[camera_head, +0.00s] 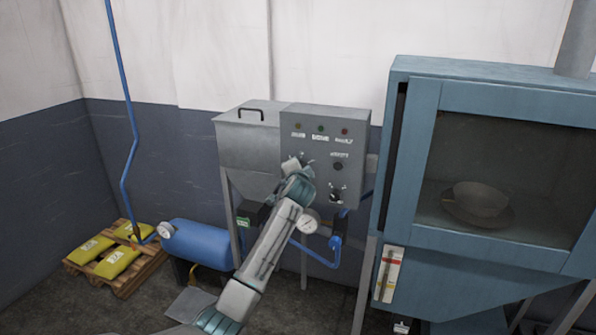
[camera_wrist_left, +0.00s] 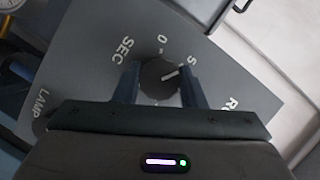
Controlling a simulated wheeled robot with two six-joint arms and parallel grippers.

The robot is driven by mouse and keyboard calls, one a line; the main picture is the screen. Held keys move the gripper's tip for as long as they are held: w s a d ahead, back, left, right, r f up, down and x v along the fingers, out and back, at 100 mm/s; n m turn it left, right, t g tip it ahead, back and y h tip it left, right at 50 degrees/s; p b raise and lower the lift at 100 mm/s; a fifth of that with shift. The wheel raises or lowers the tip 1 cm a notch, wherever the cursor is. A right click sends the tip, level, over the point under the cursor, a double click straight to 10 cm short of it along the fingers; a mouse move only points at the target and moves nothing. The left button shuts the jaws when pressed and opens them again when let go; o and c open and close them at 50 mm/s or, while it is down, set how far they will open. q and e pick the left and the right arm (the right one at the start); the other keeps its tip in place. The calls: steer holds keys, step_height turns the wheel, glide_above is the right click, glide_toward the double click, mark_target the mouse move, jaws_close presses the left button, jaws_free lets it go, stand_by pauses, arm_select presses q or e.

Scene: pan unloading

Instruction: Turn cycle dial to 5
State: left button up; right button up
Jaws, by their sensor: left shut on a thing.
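The dark round cycle dial (camera_wrist_left: 155,86) sits on the grey control panel (camera_wrist_left: 85,60), between the printed "0" and "5". Its white pointer line points right and slightly up in the left wrist view, roughly toward the "5". My left gripper (camera_wrist_left: 159,74) is shut on the dial, one finger on each side. In the head view the gripper (camera_head: 297,168) is against the left part of the control panel (camera_head: 352,130) and covers most of the dial. My right gripper is not in view.
The panel also bears indicator lights (camera_head: 320,128), a dark knob (camera_head: 338,166) and a lower switch (camera_head: 337,194). A blue cabinet (camera_head: 412,150) with a window stands right. A blue tank (camera_head: 205,243) and a pallet (camera_head: 125,284) with yellow bags are at left.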

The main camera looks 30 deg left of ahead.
arm_select(q)
steer(key=shift+f, duration=0.1)
steer(key=o, duration=1)
steer(key=shift+s, duration=0.1)
steer(key=b+v, duration=0.3)
steer(key=v, duration=0.7)
steer(key=shift+s+d, duration=0.15)
steer(key=shift+s, duration=0.15)
